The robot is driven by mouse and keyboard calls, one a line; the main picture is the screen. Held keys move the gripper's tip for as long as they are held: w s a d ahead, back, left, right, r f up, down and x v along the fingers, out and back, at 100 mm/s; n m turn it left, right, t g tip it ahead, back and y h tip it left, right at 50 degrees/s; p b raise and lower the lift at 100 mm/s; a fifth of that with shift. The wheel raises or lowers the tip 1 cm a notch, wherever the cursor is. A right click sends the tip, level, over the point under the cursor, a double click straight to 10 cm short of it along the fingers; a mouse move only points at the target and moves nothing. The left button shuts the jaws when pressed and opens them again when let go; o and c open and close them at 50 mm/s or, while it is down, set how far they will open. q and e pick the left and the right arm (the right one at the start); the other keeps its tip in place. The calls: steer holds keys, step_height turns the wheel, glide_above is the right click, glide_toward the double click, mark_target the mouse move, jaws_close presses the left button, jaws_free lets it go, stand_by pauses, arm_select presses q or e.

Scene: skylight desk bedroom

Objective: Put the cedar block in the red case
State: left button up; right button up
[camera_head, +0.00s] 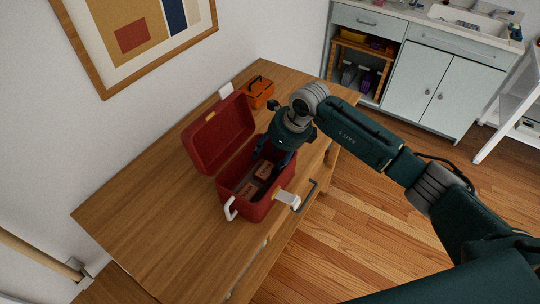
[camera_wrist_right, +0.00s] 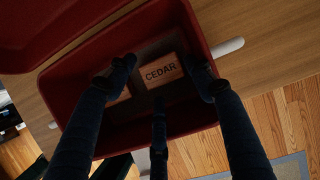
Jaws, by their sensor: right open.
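The red case (camera_head: 209,141) stands on the wooden desk with its lid open; its rim (camera_wrist_right: 96,49) also shows in the right wrist view. The cedar block (camera_wrist_right: 161,72), light brown with the word CEDAR on top, lies inside the case. A second brownish block (camera_wrist_right: 122,97) lies beside it, partly hidden by a finger. Two blocks show in the case in the head view, labels too small to read. My right gripper (camera_head: 270,158) reaches into the case from above. Its fingers are spread open around the cedar block, with no clear contact visible. My left gripper is not in view.
An orange box (camera_head: 260,92) stands behind the case on the desk (camera_head: 150,205). The left part of the desk is clear. A cabinet (camera_head: 425,85) stands across the floor.

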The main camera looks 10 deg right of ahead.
steer(key=shift+d+r+b, duration=0.2)
steer(key=shift+r+b, duration=0.1)
steer(key=shift+r, duration=0.4)
steer(key=b+v, duration=0.3)
steer(key=v, duration=0.8)
steer(key=shift+r, duration=0.1)
